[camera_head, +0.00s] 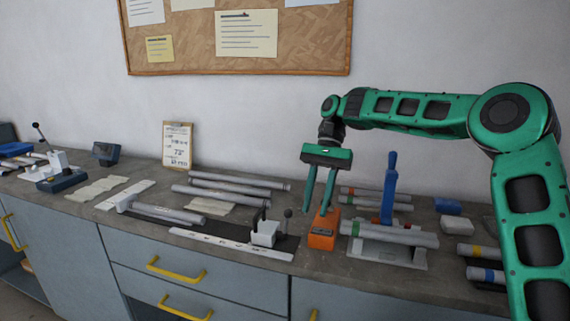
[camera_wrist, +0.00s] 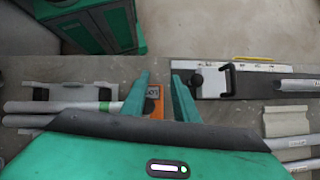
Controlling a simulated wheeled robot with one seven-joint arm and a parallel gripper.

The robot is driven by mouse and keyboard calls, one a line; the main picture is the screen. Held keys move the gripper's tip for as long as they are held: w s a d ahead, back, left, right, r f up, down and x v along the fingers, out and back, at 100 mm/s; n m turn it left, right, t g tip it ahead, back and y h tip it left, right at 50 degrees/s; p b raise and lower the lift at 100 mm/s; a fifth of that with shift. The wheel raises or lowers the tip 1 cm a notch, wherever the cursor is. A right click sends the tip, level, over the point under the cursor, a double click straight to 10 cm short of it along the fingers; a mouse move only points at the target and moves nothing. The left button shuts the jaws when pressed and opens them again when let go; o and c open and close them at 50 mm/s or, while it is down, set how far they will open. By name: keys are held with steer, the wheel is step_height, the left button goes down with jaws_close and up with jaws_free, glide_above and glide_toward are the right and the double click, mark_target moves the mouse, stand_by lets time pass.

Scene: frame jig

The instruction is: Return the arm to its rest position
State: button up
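My green gripper (camera_head: 320,190) hangs pointing down over the workbench, right of centre in the head view. Its two fingers are apart with nothing visible between them. In the wrist view the fingertips (camera_wrist: 160,90) also stand apart. An orange block (camera_head: 323,230) with a dark label stands on the bench just below the fingertips. It shows between and beyond the fingers in the wrist view (camera_wrist: 154,103). Whether the fingers touch it is hard to tell. My arm is bent, reaching in from the right.
A grey bench (camera_head: 225,229) carries several grey tubes (camera_head: 230,197). A blue upright clamp (camera_head: 389,190) stands right of my gripper, behind tubes on a plate. A white stop block with a black handle (camera_head: 264,232) sits to the left. A notice stand (camera_head: 177,146) leans by the wall.

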steer(key=s+d+f+m+t+h, duration=0.1)
steer(key=s+d+t+h, duration=0.1)
steer(key=s+d, duration=0.85)
steer(key=s+d+f+t+h, duration=0.1)
steer(key=s+d+t, duration=0.1)
steer(key=s+d, duration=0.8)
steer(key=s+d+f+t, duration=0.1)
steer(key=s+d+f, duration=0.2)
steer(key=s+d, duration=0.3)
steer(key=s+d+f+t, duration=0.1)
steer(key=s+d+f, duration=0.2)
steer(key=s+d, duration=0.3)
steer(key=s, duration=0.4)
steer(key=shift+s+d, duration=0.1)
steer(key=shift+w+f, duration=0.3)
steer(key=shift+w, duration=0.35)
